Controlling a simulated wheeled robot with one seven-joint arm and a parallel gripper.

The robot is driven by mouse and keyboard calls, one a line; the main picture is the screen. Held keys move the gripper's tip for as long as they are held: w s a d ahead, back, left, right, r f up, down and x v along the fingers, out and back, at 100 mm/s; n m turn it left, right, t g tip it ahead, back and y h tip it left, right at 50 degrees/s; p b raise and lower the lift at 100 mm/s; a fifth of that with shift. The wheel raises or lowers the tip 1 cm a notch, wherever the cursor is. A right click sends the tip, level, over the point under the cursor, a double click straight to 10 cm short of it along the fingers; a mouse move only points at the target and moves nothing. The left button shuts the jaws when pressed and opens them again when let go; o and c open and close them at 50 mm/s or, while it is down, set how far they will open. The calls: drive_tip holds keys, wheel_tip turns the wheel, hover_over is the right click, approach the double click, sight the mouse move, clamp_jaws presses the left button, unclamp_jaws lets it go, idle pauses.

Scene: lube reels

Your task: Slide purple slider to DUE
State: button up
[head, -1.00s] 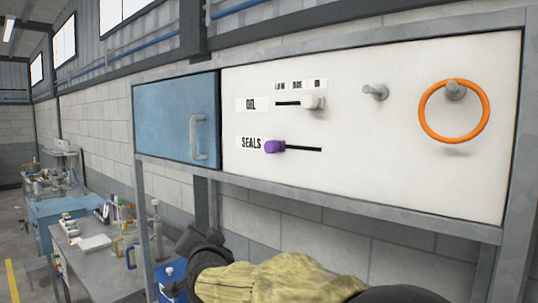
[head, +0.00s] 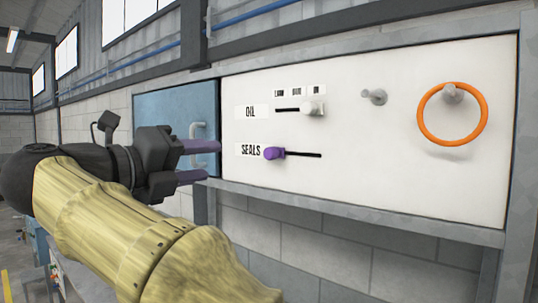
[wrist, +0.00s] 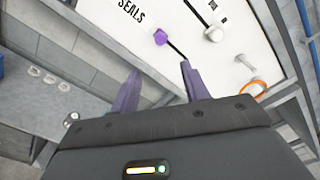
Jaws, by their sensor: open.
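The purple slider (head: 274,153) sits at the left end of its dark horizontal slot (head: 304,155) on the white panel, beside the SEALS label (head: 250,149). In the wrist view the purple slider (wrist: 161,37) shows beyond the fingertips. Small column labels, LOW, DUE (head: 297,91) and a third, are above the OIL row; their print is blurred. My gripper (head: 209,161) is open and empty, its purple fingers pointing right in front of the blue door, left of the slider and apart from it. It also shows in the wrist view (wrist: 160,71).
A white slider (head: 314,108) sits at the right end of the OIL slot above. An orange ring (head: 484,116) hangs on a peg at the right, near a bare peg (head: 375,97). The blue door (head: 165,110) has a protruding handle near my fingers.

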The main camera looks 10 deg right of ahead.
sight(267, 154)
drive_tip(key=shift+w, duration=0.1)
drive_tip(key=p+x, duration=0.5)
drive_tip(key=x, duration=1.1)
drive_tip(key=shift+d+r+p, duration=0.15)
drive_tip(key=shift+d+p, duration=0.05)
drive_tip(key=shift+p, duration=0.1)
drive_tip(key=shift+w+d, duration=0.4)
drive_tip(key=shift+d, duration=0.05)
clamp_jaws()
